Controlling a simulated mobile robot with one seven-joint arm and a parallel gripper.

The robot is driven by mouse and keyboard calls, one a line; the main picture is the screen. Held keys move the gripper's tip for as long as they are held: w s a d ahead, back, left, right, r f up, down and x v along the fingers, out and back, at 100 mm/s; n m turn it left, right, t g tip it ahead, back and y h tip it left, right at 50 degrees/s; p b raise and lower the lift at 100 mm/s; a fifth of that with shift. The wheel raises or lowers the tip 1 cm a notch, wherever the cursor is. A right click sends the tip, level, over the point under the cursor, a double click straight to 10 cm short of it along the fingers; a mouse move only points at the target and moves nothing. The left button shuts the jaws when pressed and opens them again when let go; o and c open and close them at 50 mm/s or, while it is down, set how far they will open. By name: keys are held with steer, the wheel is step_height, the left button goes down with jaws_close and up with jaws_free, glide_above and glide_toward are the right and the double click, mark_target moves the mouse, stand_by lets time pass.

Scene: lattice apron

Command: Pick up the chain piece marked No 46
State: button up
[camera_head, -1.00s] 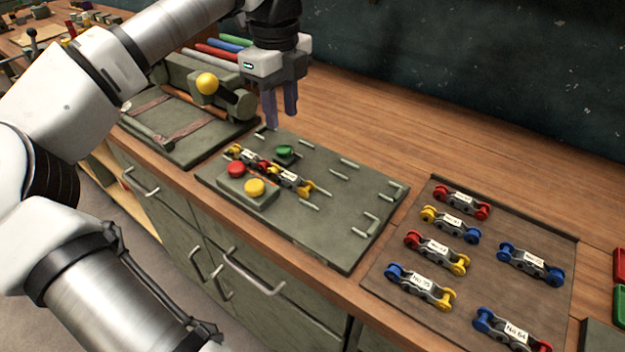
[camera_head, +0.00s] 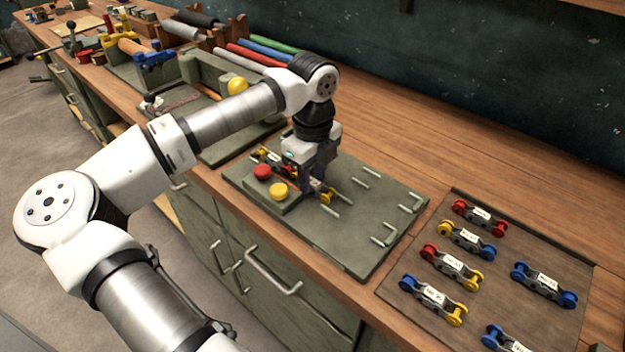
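The labels are too small to read, so I cannot tell which is No 46. My gripper (camera_head: 318,190) points down over the grey-green board (camera_head: 355,230), left of the tray, close to a chain there whose yellow end (camera_head: 326,197) shows. The gripper hides part of that chain. Its finger gap is unclear.
A red button (camera_head: 262,172) and a yellow button (camera_head: 279,191) stand on a block at the board's left. Metal pins stick up from the board. A fixture with a yellow knob (camera_head: 238,86) stands behind left. The wooden bench behind the tray is clear.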

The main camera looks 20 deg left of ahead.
steer(key=shift+f, duration=0.2)
jaws_close()
steer(key=shift+r, duration=0.1)
